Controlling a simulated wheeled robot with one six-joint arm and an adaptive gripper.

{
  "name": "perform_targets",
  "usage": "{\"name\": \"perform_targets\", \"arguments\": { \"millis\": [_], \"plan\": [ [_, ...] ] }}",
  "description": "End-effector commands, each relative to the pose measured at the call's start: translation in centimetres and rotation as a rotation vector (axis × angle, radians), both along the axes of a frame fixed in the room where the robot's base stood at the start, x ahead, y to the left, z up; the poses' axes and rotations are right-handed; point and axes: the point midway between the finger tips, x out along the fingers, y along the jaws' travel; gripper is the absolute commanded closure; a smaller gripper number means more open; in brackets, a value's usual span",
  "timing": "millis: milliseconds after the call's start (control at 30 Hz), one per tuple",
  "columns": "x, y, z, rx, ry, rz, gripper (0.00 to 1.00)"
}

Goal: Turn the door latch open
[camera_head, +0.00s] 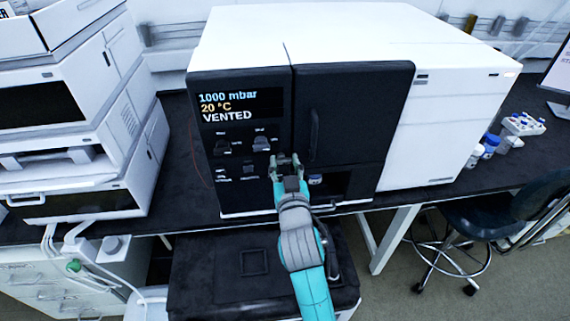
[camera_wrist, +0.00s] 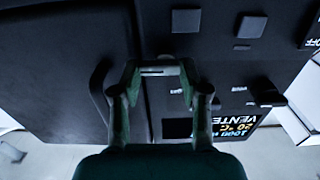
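The machine's black door (camera_head: 340,120) has a dark vertical handle (camera_head: 314,130) near its left edge, which I take as the latch. In the wrist view, which is upside down, the handle (camera_wrist: 98,88) shows just left of my gripper's fingers. My gripper (camera_head: 286,158) is in front of the panel at the door's left edge, lower than the handle in the head view. In the wrist view my gripper (camera_wrist: 159,70) has its two fingers apart. A small pale bar shows between them; I cannot tell what it is. I cannot tell whether the fingertips touch the panel.
The display (camera_head: 240,105) reads 1000 mbar, 20 °C, VENTED. Control knobs and square buttons (camera_head: 250,169) lie below it. White stacked instruments (camera_head: 75,110) stand left. Vials in a white rack (camera_head: 522,124) are on the bench right. A stool (camera_head: 480,220) stands at right.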

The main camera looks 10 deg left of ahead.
Motion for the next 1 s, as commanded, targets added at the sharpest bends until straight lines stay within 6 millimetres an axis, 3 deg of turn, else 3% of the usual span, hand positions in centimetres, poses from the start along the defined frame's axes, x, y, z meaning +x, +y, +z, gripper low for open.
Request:
{"name": "perform_targets", "arguments": {
  "millis": [33, 100, 567, 1000],
  "plan": [
    [-0.01, 0.00, -0.01, 0.000, 0.000, 0.000, 0.76],
    [-0.01, 0.00, -0.01, 0.000, 0.000, 0.000, 0.91],
    [-0.03, 0.03, 0.03, -0.085, -0.024, 0.000, 0.91],
    [-0.09, 0.24, 0.19, -0.443, -0.127, 0.000, 0.91]
  ]
}}
